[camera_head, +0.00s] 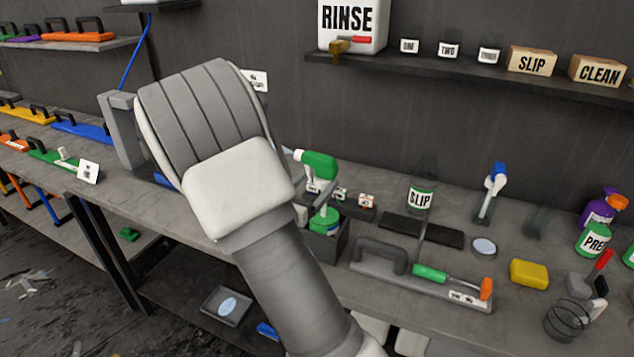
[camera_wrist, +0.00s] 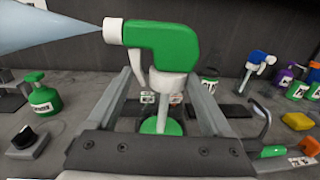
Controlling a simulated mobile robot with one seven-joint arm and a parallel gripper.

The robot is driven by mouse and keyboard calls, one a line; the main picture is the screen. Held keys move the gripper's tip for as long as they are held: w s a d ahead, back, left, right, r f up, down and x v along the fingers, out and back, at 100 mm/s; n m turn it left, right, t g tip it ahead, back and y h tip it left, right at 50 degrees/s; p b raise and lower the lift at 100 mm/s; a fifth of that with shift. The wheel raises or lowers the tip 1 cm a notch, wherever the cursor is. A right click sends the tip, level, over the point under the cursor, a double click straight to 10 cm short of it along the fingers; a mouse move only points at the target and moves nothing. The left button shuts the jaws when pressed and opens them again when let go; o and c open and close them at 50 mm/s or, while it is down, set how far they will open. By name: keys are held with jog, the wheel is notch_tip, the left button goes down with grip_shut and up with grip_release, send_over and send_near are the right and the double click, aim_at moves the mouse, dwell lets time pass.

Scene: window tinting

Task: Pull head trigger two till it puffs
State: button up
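A green spray head (camera_wrist: 165,42) with a white nozzle and white trigger stands upright between my gripper's fingers in the wrist view. My gripper (camera_wrist: 162,82) has its left finger against the white trigger and its right finger close beside the neck. A pale blue cone of mist (camera_wrist: 50,30) fans out left from the nozzle. In the head view the green head (camera_head: 320,164) shows just right of my wrist, above a dark holder (camera_head: 328,248) with green below it. My fingers are mostly hidden there. No number on this head is readable.
Small number cards (camera_head: 448,50) sit on the back shelf. A green pump bottle (camera_wrist: 42,100) and black knob (camera_wrist: 25,137) stand left.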

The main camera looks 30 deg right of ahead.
jog(key=shift+o, duration=1.1)
jog(key=v, duration=1.7)
jog(key=shift+a+b, duration=0.2)
jog(key=shift+b, duration=0.1)
